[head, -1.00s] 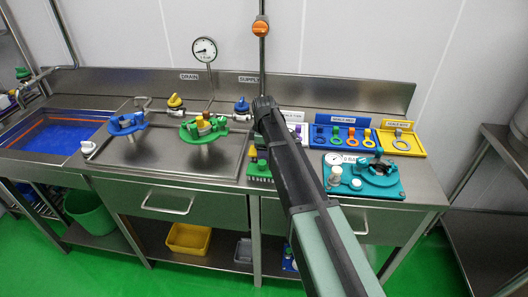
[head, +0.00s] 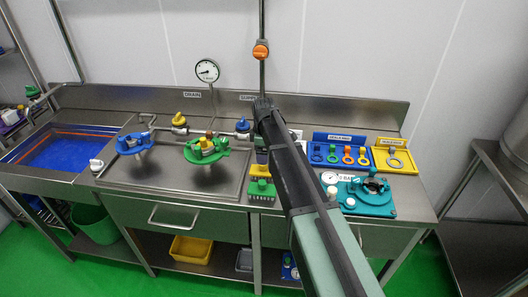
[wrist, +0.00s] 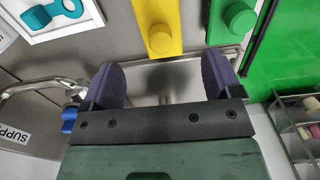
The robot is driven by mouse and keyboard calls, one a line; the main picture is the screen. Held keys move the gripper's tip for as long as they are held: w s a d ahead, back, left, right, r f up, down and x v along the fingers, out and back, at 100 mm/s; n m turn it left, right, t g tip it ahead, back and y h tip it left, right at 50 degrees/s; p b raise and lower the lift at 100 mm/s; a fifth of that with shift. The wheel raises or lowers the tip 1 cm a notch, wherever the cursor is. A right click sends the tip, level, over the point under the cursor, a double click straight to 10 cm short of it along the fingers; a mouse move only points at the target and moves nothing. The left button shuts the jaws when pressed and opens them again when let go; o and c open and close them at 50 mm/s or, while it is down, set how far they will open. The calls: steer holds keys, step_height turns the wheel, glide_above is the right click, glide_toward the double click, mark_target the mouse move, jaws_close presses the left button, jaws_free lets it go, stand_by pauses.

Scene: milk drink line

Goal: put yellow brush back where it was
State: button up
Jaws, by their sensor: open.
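The yellow brush (head: 260,171) lies on the counter beside my arm in the head view, behind the green brush (head: 262,189). In the wrist view the yellow brush (wrist: 160,30) shows as a flat yellow block with a round knob, cut off by the top edge. It is just beyond the fingertips, near the middle of the gap. The green brush (wrist: 238,18) is to its right. My gripper (wrist: 163,75) is open, with purple fingers apart and nothing held between them. In the head view my arm hides most of the gripper.
A blue board of rings (head: 340,137), a yellow ring board (head: 394,143) and a teal fixture (head: 372,210) are on the right. A sunken steel tray (head: 190,190) with green (head: 205,149) and blue (head: 133,143) valve parts is on the left.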

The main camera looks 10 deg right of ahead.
step_height(320, 180, up, 4)
steer(key=shift+f+p, duration=0.1)
steer(key=shift+p, duration=0.85)
steer(key=shift+s+f, duration=0.1)
steer(key=shift+s, duration=0.2)
steer(key=s+m, duration=1.4)
steer(key=s, duration=1.3)
steer(key=shift+a, duration=0.15)
steer(key=shift+c, duration=0.3)
